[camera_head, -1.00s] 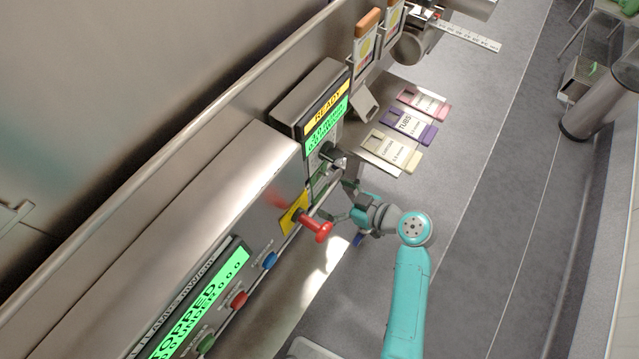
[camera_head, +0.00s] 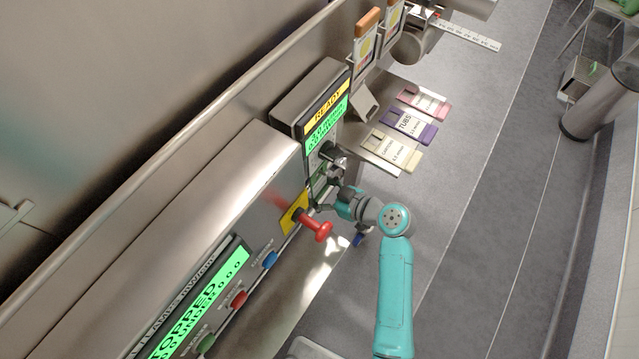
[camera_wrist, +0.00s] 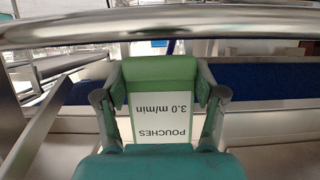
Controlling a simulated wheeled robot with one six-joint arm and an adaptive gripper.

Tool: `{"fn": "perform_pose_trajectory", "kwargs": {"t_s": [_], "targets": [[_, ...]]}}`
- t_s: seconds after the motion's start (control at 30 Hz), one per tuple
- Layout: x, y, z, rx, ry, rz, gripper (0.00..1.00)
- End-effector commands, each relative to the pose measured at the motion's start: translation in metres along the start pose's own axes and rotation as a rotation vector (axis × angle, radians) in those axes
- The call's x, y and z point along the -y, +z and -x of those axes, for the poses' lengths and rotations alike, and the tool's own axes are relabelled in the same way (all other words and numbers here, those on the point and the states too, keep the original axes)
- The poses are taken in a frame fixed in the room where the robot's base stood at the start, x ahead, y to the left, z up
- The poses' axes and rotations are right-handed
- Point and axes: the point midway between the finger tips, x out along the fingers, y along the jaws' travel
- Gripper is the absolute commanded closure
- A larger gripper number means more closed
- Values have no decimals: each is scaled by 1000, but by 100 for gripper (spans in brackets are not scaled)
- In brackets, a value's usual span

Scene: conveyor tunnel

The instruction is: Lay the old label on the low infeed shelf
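The label, a green card reading "POUCHES 3.0 m/min" (camera_wrist: 160,118), shows upside down in the wrist view. In the head view a small part of the green card (camera_head: 319,186) shows at the panel below the READY display. My gripper (camera_head: 329,192) is at the card, its fingers on either side. In the wrist view the fingertips of my gripper (camera_wrist: 159,84) lie close along both card edges; whether they press on it is unclear. I cannot tell for certain which surface is the low infeed shelf.
A red knob (camera_head: 316,229) sticks out close below my gripper. Yellow, purple and pink cards (camera_head: 408,124) lie on a ledge to the upper right. A metal bar (camera_wrist: 160,22) crosses the top of the wrist view. Grey floor (camera_head: 480,200) is clear to the right.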

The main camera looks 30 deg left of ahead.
Motion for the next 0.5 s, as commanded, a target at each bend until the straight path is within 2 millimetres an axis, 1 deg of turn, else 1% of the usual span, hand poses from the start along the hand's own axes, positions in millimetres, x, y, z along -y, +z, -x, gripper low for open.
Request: {"fn": "perform_pose_trajectory", "kwargs": {"t_s": [0.03,0.07,0.1,0.2,0.23,0.43,0.47,0.5], "targets": [[0,0,0,0,0,0,55],[0,0,0,0,0,0,62],[0,0,0,0,0,0,72],[0,0,0,0,0,0,96],[0,0,0,0,0,0,41],[0,0,0,0,0,0,91],[0,0,0,0,0,0,96],[0,0,0,0,0,0,96]]}}
